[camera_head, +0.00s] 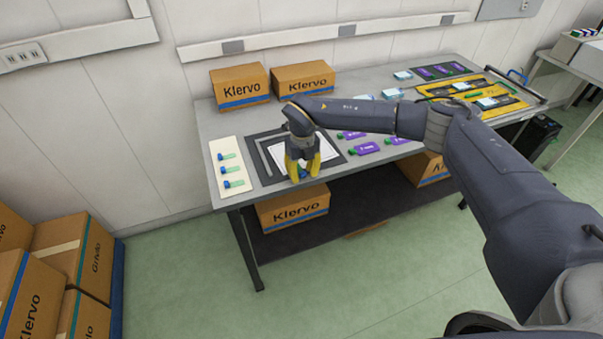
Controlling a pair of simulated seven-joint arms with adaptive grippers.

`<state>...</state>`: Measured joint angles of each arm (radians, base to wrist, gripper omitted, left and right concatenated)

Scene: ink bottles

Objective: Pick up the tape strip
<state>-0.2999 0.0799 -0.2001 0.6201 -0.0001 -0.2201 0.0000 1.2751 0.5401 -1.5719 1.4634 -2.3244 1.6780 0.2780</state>
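My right gripper (303,176), with yellow fingers, points down over the front edge of a dark mat holding a white sheet (325,149). Its fingers stand apart, and a small blue-green piece shows between the tips. I cannot tell whether they touch it or whether it is the tape strip. Several small blue-green pieces (231,169) lie in a column on a cream board (222,146) at the table's left end. They may be tape strips, but they are too small to tell. My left gripper is out of view.
Purple bottles with green caps (363,149) lie right of the mat, partly behind my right arm. Two Klervo boxes (240,84) stand at the table's back left. A yellow tray (507,103) and a dark mat with purple items (440,71) are at the right end.

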